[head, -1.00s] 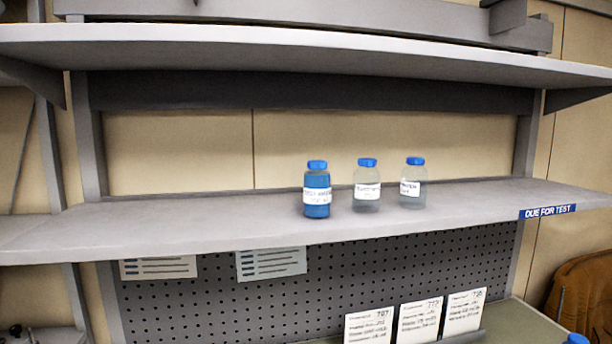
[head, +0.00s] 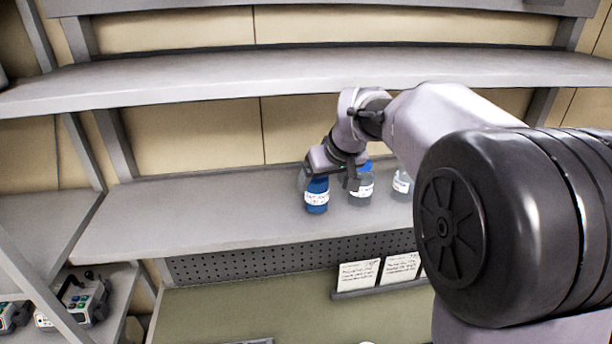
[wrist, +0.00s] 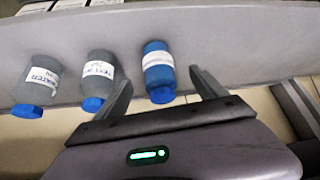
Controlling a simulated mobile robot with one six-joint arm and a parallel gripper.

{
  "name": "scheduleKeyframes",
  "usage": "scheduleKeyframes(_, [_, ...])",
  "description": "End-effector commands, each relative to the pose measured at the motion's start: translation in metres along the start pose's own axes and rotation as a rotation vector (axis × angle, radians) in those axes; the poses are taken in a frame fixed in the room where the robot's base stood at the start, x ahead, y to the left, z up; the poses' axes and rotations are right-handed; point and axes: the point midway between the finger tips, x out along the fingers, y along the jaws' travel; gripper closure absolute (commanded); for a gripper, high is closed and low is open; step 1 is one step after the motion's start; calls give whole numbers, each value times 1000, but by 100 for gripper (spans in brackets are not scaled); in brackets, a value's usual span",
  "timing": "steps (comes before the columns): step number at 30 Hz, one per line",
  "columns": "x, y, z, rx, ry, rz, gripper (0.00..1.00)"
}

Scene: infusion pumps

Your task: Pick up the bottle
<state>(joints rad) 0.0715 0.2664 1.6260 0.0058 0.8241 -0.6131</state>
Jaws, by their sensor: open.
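Three bottles with blue caps and white labels stand in a row on the middle shelf. The left one is a blue-filled bottle (head: 317,199). The middle clear bottle (head: 361,198) and the right clear bottle (head: 401,186) are partly covered by my arm. My gripper (head: 328,181) is open at the top of the blue bottle, one finger to each side in the picture. In the wrist view, which looks upside down, the blue bottle (wrist: 158,70) shows between the open fingers. The middle bottle (wrist: 97,76) is just outside one finger, with the right bottle (wrist: 40,82) beyond. No contact is visible.
The shelf (head: 190,215) is bare left of the bottles. Another shelf (head: 250,75) runs above. Devices (head: 80,300) sit on a rack at lower left.

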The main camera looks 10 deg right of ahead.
Motion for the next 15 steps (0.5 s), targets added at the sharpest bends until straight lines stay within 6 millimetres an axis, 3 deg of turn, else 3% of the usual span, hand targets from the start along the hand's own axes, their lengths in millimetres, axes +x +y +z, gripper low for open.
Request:
scheduleKeyframes(3, [23,0,0,0,-2,-1,19])
scheduleKeyframes(15, [83,3,0,1,0,-1,19])
